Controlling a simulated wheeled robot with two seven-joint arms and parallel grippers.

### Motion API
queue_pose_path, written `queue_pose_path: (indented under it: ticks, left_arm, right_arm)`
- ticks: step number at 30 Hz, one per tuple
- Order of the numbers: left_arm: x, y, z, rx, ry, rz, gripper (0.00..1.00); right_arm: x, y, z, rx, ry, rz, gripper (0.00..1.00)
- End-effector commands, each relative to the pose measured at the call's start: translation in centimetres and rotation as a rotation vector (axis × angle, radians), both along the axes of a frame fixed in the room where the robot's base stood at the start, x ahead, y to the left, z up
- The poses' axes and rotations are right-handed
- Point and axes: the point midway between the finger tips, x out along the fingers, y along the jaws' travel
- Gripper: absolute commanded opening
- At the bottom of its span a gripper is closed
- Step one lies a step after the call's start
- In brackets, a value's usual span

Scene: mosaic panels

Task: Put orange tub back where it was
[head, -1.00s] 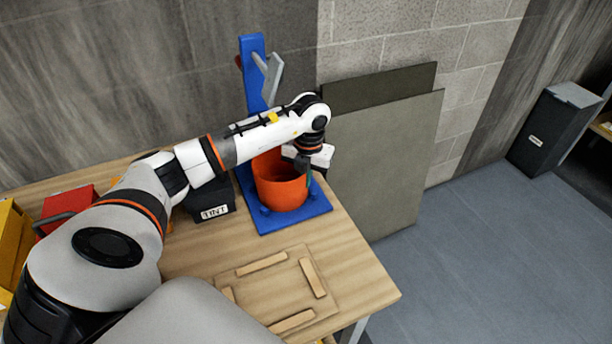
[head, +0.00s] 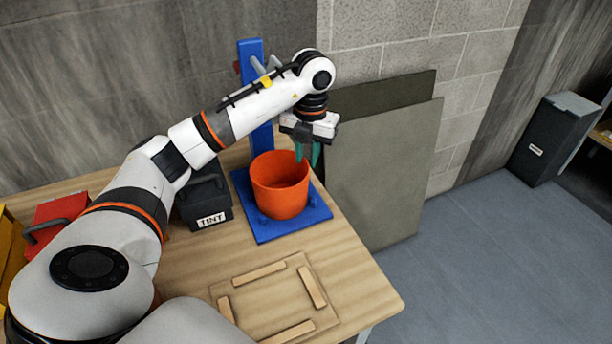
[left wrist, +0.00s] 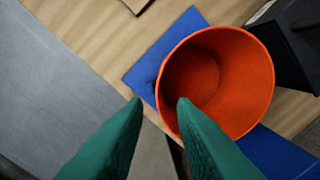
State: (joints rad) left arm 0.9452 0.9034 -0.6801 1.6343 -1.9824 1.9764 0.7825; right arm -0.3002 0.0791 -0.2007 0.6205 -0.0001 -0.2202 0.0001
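The orange tub (head: 279,188) stands upright on the blue base (head: 306,213) of a blue stand with an upright post. It is open at the top, and its inside looks empty. My left gripper (head: 308,160) is above the tub's right rim, with its green fingers pointing down. I cannot tell whether a finger touches the rim. A wooden frame of light strips (head: 272,296) lies empty on the table. My right gripper is out of view.
A black TINT box (head: 204,203) stands left of the blue base. A red container (head: 60,215) is farther left on the wooden table (head: 350,262). Grey panels (head: 385,170) lean against the wall behind the table's right edge.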

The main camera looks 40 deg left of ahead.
Motion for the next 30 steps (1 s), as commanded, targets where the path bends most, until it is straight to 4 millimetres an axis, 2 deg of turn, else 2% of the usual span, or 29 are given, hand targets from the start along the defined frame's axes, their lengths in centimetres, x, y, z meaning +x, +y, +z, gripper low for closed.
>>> queue_pose_path:
  ticks: [3, 7, 30]
  left_arm:
    - [0.1, 0.0, 1.8, 0.001, -0.003, 0.001, 0.24]
    - [0.0, -0.1, 2.6, 0.0, -0.001, 0.0, 0.24]
    - [0.0, -0.2, 2.7, 0.0, 0.001, 0.0, 0.24]
  right_arm:
    - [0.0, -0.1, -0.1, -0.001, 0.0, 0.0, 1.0]
    - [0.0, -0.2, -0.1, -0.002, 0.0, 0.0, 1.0]
    - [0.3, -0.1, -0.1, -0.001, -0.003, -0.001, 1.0]
